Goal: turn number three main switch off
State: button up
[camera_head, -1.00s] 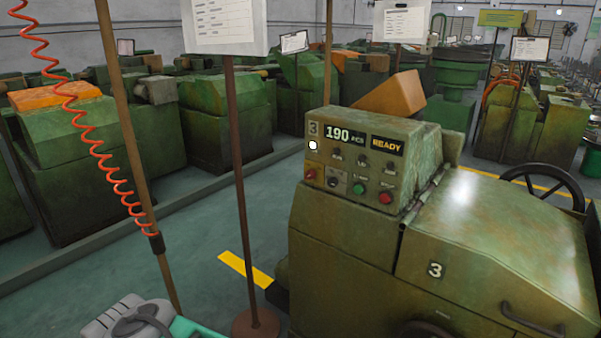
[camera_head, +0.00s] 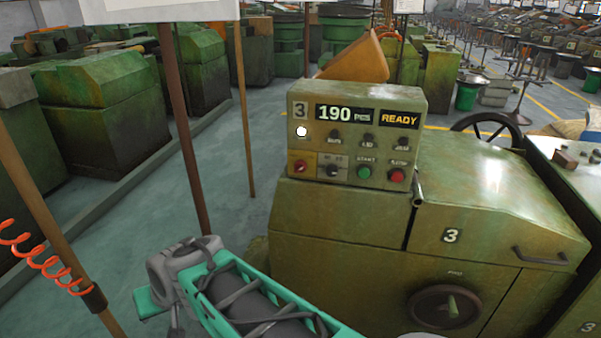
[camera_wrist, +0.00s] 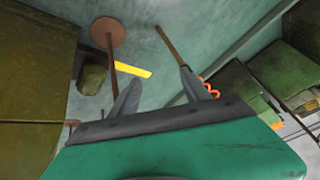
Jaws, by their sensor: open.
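The machine marked 3 (camera_head: 340,235) stands right of centre in the head view. Its control box (camera_head: 415,103) shows "190 PCS" and "READY", with a white lamp (camera_head: 301,131) lit. Small labels are unreadable, so I cannot tell which control is the main switch. My gripper (camera_wrist: 160,87) is open and empty in the wrist view, fingers apart above the floor, away from the panel.
A brown post (camera_head: 185,130) and a thinner pole (camera_head: 241,110) stand left of the machine. Another pole with a red coiled hose (camera_head: 40,265) is at the near left. A black handwheel (camera_head: 487,125) is behind the machine. Open floor (camera_head: 130,220) lies to the left.

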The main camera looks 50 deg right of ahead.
aim_at(300, 171)
jog(key=w+d+r+m+t+h+b, duration=0.15)
jog(key=w+d+m+t, duration=0.25)
jog(key=d+m, duration=0.5)
jog(key=w+d+r+m+t+h+b, duration=0.15)
jog(key=w+d+m+t, duration=0.4)
jog(key=d, duration=0.55)
jog(key=s+d+r+m+g+h+b, duration=0.1)
jog(key=s+d+r+m+h, duration=0.2)
jog(key=s+d+m+h, duration=0.55)
jog(key=s+d+r+m+g+h, duration=0.1)
jog(key=s+d+r+m+h, duration=0.1)
jog(key=s+d+m+h, duration=0.6)
jog(key=w+d+r+y+p, duration=0.1)
jog(key=d, duration=0.1)
jog(key=w+d+m+p, duration=0.1)
jog(key=w+d+p, duration=0.1)
jog(key=d, duration=0.1)
jog(key=w+d+r+y+p, duration=0.1)
jog(key=w+d+p, duration=0.1)
jog(key=d, duration=0.1)
jog(key=shift+d+r+m+y, duration=0.1)
jog(key=shift+r+m+y, duration=0.2)
jog(key=shift+m+y, duration=0.1)
jog(key=shift+w+d, duration=0.2)
jog(key=shift+d, duration=0.1)
jog(key=shift+f, duration=0.1)
